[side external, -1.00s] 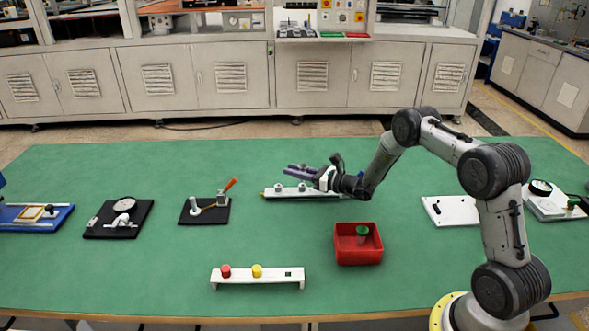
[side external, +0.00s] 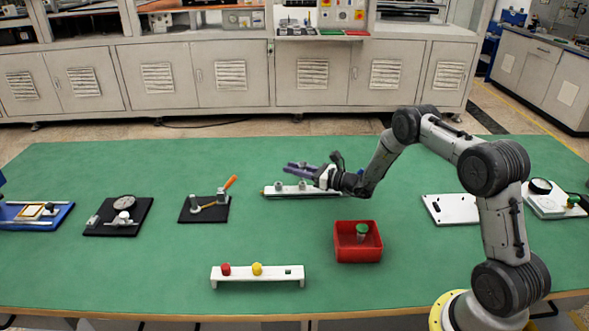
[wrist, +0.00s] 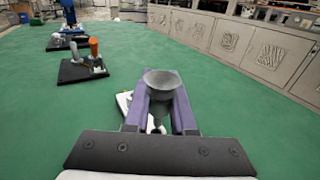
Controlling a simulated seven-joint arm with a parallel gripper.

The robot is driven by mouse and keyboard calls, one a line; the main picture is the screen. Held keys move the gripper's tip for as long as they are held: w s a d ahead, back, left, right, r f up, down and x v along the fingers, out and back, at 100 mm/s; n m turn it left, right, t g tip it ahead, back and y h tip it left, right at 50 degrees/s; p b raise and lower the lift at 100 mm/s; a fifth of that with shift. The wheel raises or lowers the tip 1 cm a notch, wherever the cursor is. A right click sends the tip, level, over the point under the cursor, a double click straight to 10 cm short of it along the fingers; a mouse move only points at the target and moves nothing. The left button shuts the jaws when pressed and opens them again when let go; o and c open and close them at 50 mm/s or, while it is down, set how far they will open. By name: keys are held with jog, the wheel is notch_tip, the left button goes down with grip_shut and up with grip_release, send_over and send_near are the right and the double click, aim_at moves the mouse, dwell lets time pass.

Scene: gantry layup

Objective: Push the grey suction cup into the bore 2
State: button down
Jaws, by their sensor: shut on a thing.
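The grey suction cup (wrist: 162,84) is between the two purple fingers of my gripper (wrist: 163,103) in the wrist view, its wide mouth facing up and its narrow stem pointing down. My gripper (side external: 303,169) is shut on it and reaches left, low over the white rail (side external: 325,192) in the side view. Two small grey pieces show at the rail's top, and I cannot tell whether one is the held cup's lower end. Part of the rail (wrist: 124,103) shows below the fingers in the wrist view. Bore 2 and the stem's tip are hidden.
A black plate with an orange-handled clamp (side external: 230,183) lies left of the rail. A red bin (side external: 358,256) with a green-topped part stands in front. A white stand (side external: 240,275) with red and yellow knobs is at the front left. A white plate (side external: 450,210) lies right.

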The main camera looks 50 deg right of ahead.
aim_at(295, 187)
jog(key=shift+f, duration=1.6)
jog(key=c, duration=0.7)
grip_release()
jog(key=shift+s+f, duration=0.1)
jog(key=v, duration=1.3)
jog(key=shift+s+d, duration=0.1)
jog(key=shift+s, duration=0.25)
